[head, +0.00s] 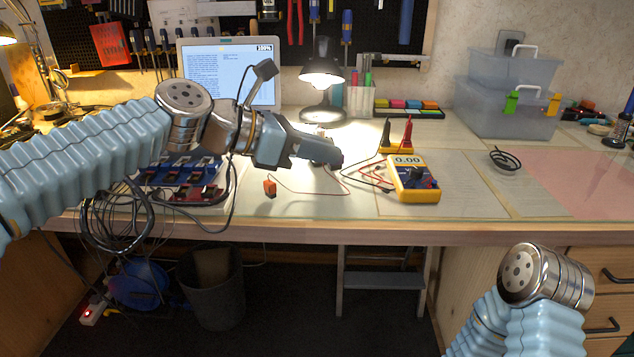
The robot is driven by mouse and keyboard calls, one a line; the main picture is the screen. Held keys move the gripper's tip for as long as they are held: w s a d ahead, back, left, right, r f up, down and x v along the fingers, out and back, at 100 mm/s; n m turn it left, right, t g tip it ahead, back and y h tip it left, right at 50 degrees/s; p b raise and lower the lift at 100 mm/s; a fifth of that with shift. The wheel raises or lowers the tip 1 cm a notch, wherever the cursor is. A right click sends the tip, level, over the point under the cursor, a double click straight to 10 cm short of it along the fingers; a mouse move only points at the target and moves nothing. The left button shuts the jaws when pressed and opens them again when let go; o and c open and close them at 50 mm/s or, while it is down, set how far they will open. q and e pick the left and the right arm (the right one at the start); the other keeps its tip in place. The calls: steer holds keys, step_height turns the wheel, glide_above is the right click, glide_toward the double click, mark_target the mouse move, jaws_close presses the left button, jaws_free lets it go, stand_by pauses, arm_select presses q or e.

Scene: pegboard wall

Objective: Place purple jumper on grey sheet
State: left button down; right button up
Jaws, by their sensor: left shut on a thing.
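My left gripper (331,155) reaches in from the left above the middle of the workbench, under the desk lamp. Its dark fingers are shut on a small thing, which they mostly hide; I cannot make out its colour. I see no purple jumper clearly anywhere. A flat greyish sheet (535,196) lies on the bench right of the multimeter, well to the right of my left gripper. My right arm shows only at the bottom right, in front of the bench; its gripper is out of view.
A yellow multimeter (412,180) and red wires lie right of my left gripper. A black coil (505,160) rests near the greyish sheet's far part. A pink sheet (590,160) lies further right, plastic boxes (505,105) behind. A lit lamp (322,75) and laptop (225,62) stand behind.

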arm_select(q)
steer(key=w+f, duration=0.2)
steer(key=f, duration=0.1)
steer(key=w+f, duration=0.1)
steer(key=f, duration=0.1)
steer(key=shift+w+a+b, duration=0.3)
steer(key=shift+w+a, duration=0.05)
step_height(320, 180, down, 3)
steer(key=shift+w+f+b, duration=0.15)
steer(key=shift+b, duration=0.4)
steer(key=c, duration=1.6)
jaws_free()
steer(key=shift+f, duration=0.1)
steer(key=o, duration=0.5)
steer(key=shift+r, duration=0.3)
steer(key=v, duration=1.2)
